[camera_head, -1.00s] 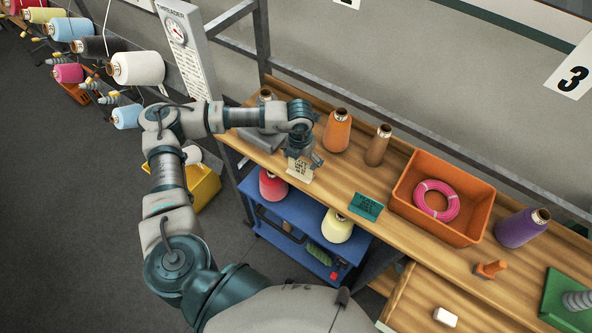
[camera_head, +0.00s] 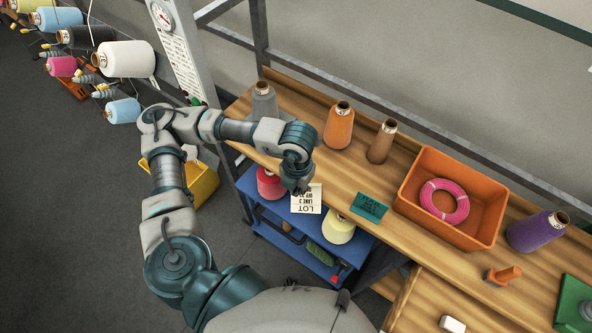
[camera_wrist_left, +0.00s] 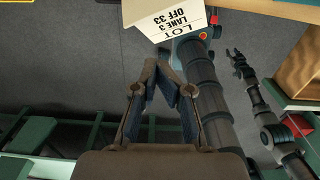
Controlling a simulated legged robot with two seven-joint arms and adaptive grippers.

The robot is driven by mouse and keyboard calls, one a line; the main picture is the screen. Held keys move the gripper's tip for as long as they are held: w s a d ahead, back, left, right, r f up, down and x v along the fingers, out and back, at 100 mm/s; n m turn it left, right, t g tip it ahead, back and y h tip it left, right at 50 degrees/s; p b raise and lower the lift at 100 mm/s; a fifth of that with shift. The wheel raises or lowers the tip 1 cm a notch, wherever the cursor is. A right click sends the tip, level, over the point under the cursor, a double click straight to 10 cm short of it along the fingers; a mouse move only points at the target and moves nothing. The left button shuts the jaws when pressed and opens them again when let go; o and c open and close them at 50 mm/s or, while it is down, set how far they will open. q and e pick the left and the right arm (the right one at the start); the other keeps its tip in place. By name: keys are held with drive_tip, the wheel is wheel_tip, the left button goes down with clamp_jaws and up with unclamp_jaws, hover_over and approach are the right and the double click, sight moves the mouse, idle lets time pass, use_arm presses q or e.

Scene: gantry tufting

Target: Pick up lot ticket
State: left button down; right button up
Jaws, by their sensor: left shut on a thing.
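The lot ticket (camera_head: 307,199) is a small cream card with black print, seen at the front edge of the wooden shelf in the head view. My left gripper (camera_head: 297,186) is shut on it at its upper left edge, and the printed face shows. In the left wrist view the ticket (camera_wrist_left: 172,20) is at the top, just beyond the closed fingertips of the gripper (camera_wrist_left: 160,68); its top is cut off by the frame. A dark gripper that looks like my right one (camera_wrist_left: 239,62) shows small at the right of the wrist view; its opening is unclear.
On the wooden shelf (camera_head: 330,172) stand a grey cone (camera_head: 264,102), an orange cone (camera_head: 339,125), a brown cone (camera_head: 381,142), a teal card (camera_head: 369,207) and an orange bin (camera_head: 484,235) with a pink coil. A blue cart (camera_head: 284,226) with cones stands below.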

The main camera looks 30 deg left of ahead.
use_arm(q)
drive_tip(key=s+d, duration=0.1)
drive_tip(key=s, duration=0.2)
drive_tip(key=s+d, duration=0.1)
drive_tip(key=shift+s+d+r+b, duration=0.15)
drive_tip(key=shift+d+r+b, duration=0.2)
drive_tip(key=shift+r, duration=0.05)
drive_tip(key=c, duration=1.5)
unclamp_jaws()
drive_tip(key=shift+a, duration=0.15)
drive_tip(key=o, duration=1.1)
drive_tip(key=shift+d, duration=0.4)
